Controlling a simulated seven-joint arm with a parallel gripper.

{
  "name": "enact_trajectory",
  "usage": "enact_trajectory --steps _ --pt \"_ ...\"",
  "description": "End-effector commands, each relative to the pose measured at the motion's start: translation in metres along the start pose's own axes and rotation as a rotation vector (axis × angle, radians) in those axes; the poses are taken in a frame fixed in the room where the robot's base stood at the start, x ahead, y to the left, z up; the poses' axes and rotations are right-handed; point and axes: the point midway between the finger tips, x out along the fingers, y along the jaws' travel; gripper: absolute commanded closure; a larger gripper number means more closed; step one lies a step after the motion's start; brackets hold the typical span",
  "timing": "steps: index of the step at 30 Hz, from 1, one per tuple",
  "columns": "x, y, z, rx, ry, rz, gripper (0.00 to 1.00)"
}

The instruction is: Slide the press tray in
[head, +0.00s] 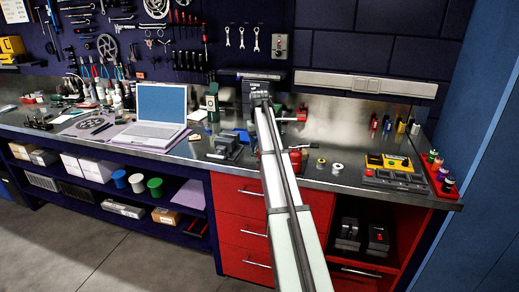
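My arm's pale link (281,185) runs from the bottom middle of the head view up to a dark end (257,92) over the back of the bench. I cannot make out my gripper; the arm seems to hide it. I cannot pick out a press or its tray with certainty. A dark block-like device (226,145) sits on the bench just left of the arm. A red device (294,158) stands just right of the arm, partly covered by it.
The steel bench (340,178) has a laptop (159,108) left and a yellow-and-black case (392,167) right. A red holder with bottles (437,172) stands at the right end. Red drawers (240,215) and an open compartment with dark items (362,236) are below. Tools hang behind.

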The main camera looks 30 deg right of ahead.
Motion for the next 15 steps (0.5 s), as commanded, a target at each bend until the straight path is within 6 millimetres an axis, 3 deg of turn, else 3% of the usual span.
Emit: enact_trajectory --steps 6,15 --pt "0.0114 0.0 0.0 0.0 0.001 0.0 0.49" --pt "0.0123 0.0 -0.0002 0.0 0.001 0.0 0.5"
